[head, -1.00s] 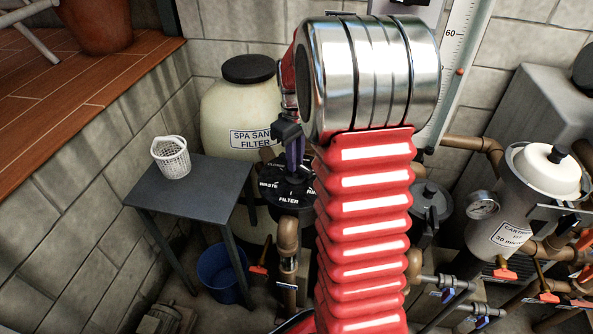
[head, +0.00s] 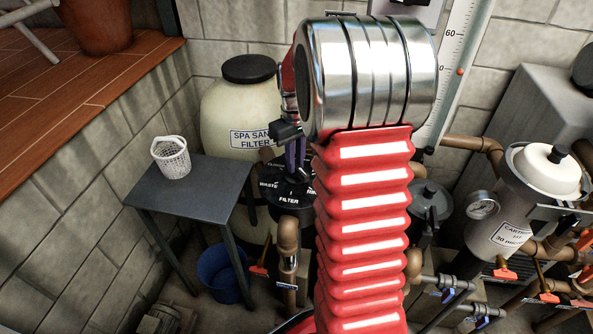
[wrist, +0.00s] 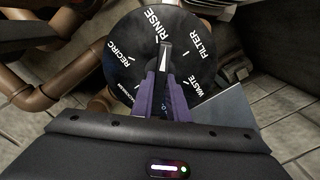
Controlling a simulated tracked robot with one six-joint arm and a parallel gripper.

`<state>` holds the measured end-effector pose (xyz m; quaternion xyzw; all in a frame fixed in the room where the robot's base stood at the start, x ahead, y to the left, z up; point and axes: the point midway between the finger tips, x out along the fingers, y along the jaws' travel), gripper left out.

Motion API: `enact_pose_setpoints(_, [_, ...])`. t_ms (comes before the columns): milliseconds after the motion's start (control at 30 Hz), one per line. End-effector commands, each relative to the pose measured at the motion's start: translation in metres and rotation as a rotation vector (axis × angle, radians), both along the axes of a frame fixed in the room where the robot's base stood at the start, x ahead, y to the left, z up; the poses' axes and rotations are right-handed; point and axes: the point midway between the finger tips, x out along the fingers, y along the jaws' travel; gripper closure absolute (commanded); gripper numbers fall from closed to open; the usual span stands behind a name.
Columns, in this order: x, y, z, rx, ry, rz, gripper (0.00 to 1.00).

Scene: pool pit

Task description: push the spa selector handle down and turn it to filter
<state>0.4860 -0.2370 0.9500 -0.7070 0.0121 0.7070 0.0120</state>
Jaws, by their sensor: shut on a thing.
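The spa selector (head: 289,199) is a round black dial with white words, on the pipework beside the spa sand filter. In the wrist view the dial (wrist: 118,55) shows RINSE, FILTER, WASTE and RECIRC. Its dark handle (wrist: 165,52) points just beside RINSE, on the FILTER side. My gripper (wrist: 164,76) has its purple fingers shut on the handle, one on each side. In the head view my gripper (head: 296,165) comes down on the dial from above, and my arm hides the dial's right side. Whether the handle is pressed down cannot be told.
The cream spa sand filter tank (head: 226,112) stands behind the dial. A dark table (head: 205,195) with a white basket (head: 171,158) is at the left, and a blue bucket (head: 222,272) is under it. Pipes (head: 288,240) run below the dial. A cartridge filter (head: 510,215) stands at the right.

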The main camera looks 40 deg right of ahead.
Motion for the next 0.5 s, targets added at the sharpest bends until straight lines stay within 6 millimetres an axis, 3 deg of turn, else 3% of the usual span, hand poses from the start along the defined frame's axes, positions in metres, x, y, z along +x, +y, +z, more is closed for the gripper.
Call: enact_pose_setpoints(500, [0.0008, -0.0005, -0.0003, -0.001, -0.003, -0.396, 1.00])
